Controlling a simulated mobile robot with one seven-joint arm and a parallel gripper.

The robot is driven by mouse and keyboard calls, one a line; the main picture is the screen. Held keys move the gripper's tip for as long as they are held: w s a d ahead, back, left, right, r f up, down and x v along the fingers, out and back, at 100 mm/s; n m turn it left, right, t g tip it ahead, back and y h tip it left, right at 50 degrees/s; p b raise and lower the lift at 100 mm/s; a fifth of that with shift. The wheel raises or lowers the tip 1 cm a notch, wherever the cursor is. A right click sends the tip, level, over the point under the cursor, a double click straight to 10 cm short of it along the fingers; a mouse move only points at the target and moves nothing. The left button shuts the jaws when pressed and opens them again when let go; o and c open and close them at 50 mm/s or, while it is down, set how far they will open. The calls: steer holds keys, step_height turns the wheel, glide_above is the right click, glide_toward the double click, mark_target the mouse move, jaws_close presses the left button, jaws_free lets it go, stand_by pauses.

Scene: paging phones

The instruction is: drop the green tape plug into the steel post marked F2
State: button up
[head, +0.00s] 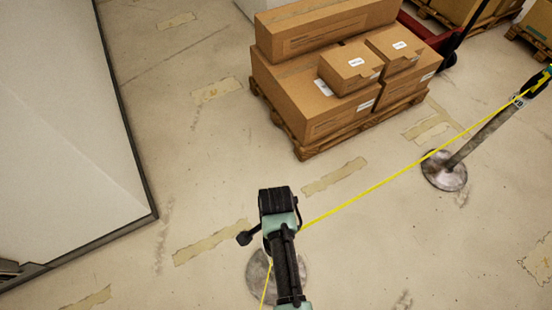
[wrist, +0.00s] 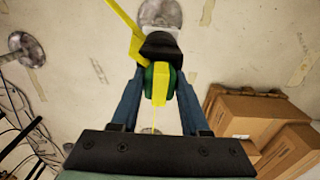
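The green tape plug (wrist: 149,82), with a yellow strip across it, sits between the blue fingers of my gripper (wrist: 161,78) in the wrist view. The fingers press in on its two sides. Just beyond the plug is a dark post head (wrist: 160,46), in line with a round base (wrist: 160,12) on the floor. I cannot tell whether plug and head touch. In the head view my arm hides the plug and most of this post; its grey base (head: 296,277) shows beneath. A steel post (head: 485,132) stands at the right. No F2 mark is readable.
Yellow tape (head: 370,189) runs from the right post to my gripper. Cardboard boxes (head: 310,100) stand on a wooden pallet (head: 330,143) behind. A white wall block (head: 60,120) is at the left. The floor between them is clear. Another base (wrist: 27,50) shows in the wrist view.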

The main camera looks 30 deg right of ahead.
steer(key=shift+o, duration=0.5)
step_height(320, 180, up, 9)
steer(key=p, duration=0.8)
steer(key=shift+f+p, duration=0.1)
steer(key=shift+p, duration=0.3)
steer(key=shift+r, duration=1.1)
